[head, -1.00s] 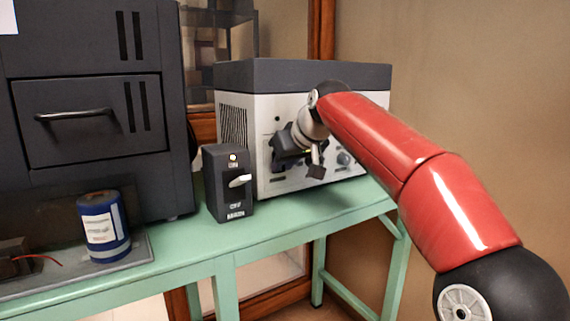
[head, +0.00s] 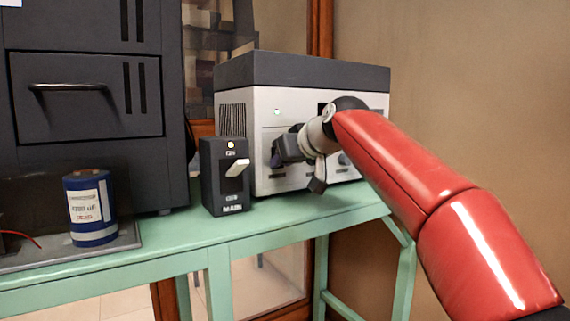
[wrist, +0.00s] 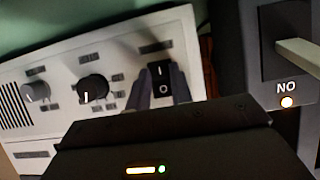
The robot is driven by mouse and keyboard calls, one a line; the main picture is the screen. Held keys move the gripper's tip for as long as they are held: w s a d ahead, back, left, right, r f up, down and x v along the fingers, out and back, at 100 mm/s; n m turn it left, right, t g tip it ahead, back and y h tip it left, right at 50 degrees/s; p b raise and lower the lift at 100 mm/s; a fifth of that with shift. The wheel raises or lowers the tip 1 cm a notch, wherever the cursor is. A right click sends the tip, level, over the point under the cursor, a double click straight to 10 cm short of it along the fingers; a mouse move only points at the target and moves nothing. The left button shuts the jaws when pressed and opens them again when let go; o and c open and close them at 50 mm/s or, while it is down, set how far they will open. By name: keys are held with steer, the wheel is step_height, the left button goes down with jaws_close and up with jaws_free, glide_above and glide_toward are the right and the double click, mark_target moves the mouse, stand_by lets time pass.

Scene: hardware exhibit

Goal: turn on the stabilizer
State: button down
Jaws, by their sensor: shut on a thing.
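A white unit with a dark top (head: 232,131) stands on the green bench; I take it as the stabilizer, though no name is readable. My gripper (head: 282,150) is at this front panel. In the wrist view its fingers (wrist: 160,92) lie on either side of the rocker and are shut on it. Which way the rocker is pressed is hard to tell.
A small black switch box (head: 210,180) with a pale lever and lit lamp stands just left of the unit. A blue cylinder (head: 92,208) and a dark cabinet (head: 85,95) are further left. The green bench (head: 180,237) has a bare front strip.

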steer(key=c, duration=1.2)
jaws_free()
steer(key=shift+c, duration=0.2)
steer(key=v, duration=0.7)
steer(key=shift+s+d+r+b, duration=0.2)
steer(key=shift+s+b, duration=0.1)
steer(key=shift+b, duration=0.1)
